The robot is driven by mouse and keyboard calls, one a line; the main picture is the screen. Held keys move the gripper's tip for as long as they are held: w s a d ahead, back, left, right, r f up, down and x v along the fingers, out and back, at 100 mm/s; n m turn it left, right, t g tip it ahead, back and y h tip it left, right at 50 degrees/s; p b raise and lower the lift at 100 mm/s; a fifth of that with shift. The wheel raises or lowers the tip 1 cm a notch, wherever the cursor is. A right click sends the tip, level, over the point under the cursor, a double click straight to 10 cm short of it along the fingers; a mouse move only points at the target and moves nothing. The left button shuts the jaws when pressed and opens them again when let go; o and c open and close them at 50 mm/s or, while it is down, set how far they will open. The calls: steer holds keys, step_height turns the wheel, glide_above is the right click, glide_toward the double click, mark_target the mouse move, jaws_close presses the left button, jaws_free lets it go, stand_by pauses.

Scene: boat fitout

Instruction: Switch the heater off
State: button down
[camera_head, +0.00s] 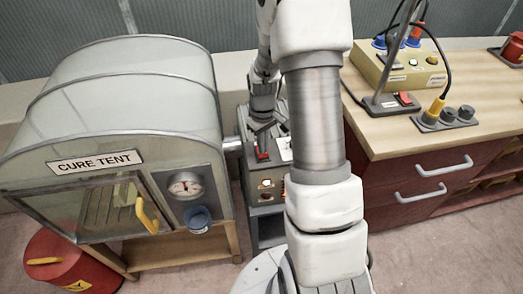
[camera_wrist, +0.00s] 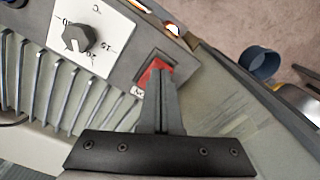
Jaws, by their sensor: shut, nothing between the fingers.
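The heater (camera_head: 252,172) is a grey box between the cure tent and the wooden bench, partly hidden by my arm. Its red rocker switch (camera_head: 263,155) is on top, and it also shows in the wrist view (camera_wrist: 147,76) in a dark frame. My gripper (camera_head: 262,128) is over the heater, fingers together and empty. In the wrist view the fingertips (camera_wrist: 160,70) overlap the red switch and hide part of it. I cannot tell whether they touch it or which way it is tipped. A dark dial knob (camera_wrist: 78,39) on a white scale is beside it.
The cure tent (camera_head: 120,100) stands left of the heater, with a gauge (camera_head: 186,187) and a blue cup-like part (camera_head: 198,219) on its front. A red bin (camera_head: 70,265) is at lower left. The bench (camera_head: 390,137) at right carries a control box (camera_head: 400,72) and cables.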

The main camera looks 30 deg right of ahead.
steer(key=shift+f, duration=0.4)
steer(key=shift+r, duration=0.2)
steer(key=shift+r+p, duration=2.35)
steer(key=shift+r, duration=1.05)
steer(key=s+a+r+m+t, duration=0.1)
steer(key=s+a+r, duration=0.2)
steer(key=r, duration=0.5)
steer(key=s+a+r+t, duration=0.2)
steer(key=a+r, duration=0.2)
steer(key=r, duration=0.4)
steer(key=s+a+r+m+t, duration=0.1)
steer(key=s+a+r, duration=0.1)
steer(key=s+r, duration=0.2)
steer(key=s+a+r+t, duration=0.1)
steer(key=s+a+r, duration=0.2)
steer(key=s, duration=0.6)
steer(key=shift+s+a+r+m+t, duration=0.3)
steer(key=shift+s+r+m, duration=0.1)
steer(key=shift+r, duration=0.7)
